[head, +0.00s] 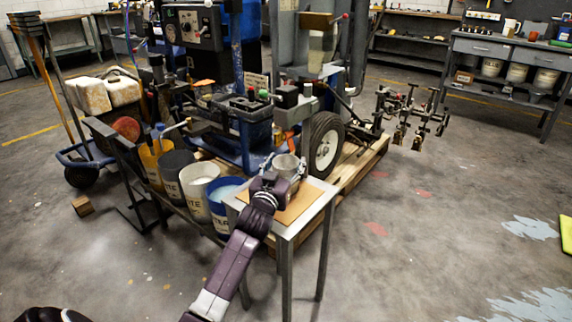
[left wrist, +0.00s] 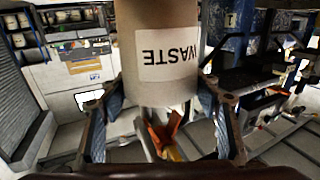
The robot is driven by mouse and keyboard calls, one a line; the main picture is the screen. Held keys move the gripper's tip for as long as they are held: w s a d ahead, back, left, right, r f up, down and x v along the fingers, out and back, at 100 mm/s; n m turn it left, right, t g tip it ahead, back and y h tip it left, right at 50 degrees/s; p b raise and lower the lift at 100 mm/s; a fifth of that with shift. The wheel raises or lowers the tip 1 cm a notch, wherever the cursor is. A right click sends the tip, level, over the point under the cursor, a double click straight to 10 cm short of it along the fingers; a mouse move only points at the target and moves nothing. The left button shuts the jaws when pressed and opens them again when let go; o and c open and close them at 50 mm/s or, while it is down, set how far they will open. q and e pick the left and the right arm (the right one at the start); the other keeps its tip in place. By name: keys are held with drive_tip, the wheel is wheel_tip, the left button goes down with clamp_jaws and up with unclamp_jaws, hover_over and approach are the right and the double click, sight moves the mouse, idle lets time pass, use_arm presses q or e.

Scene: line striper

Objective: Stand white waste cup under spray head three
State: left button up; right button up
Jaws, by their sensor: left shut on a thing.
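The waste cup (head: 287,163) looks pale grey in the head view, over the small side table. My left gripper (head: 284,174) is shut on it. In the left wrist view the cup (left wrist: 160,85) sits between the two fingers and its WASTE label appears upside down. I cannot tell whether its base touches the table top. The spray heads (head: 411,113) hang on a bar at the right side of the striper, well apart from the cup. Which one is number three is too small to tell. My right gripper is not in view.
The small table (head: 318,201) has a brown board (head: 298,203) on top. Several paint buckets (head: 196,188) stand to its left. The striper's wheel (head: 326,146) and wooden pallet (head: 362,170) lie between table and spray heads. Floor at the right is open, with a yellow object (head: 566,236).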

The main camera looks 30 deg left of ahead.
sight(282, 170)
use_arm(q)
drive_tip(key=shift+f, duration=0.1)
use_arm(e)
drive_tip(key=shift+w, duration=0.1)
use_arm(q)
drive_tip(key=o, duration=1.2)
drive_tip(key=shift+c, duration=0.2)
drive_tip(key=v, duration=0.3)
drive_tip(key=shift+p, duration=0.4)
drive_tip(key=p+v, duration=0.1)
drive_tip(key=v, duration=0.8)
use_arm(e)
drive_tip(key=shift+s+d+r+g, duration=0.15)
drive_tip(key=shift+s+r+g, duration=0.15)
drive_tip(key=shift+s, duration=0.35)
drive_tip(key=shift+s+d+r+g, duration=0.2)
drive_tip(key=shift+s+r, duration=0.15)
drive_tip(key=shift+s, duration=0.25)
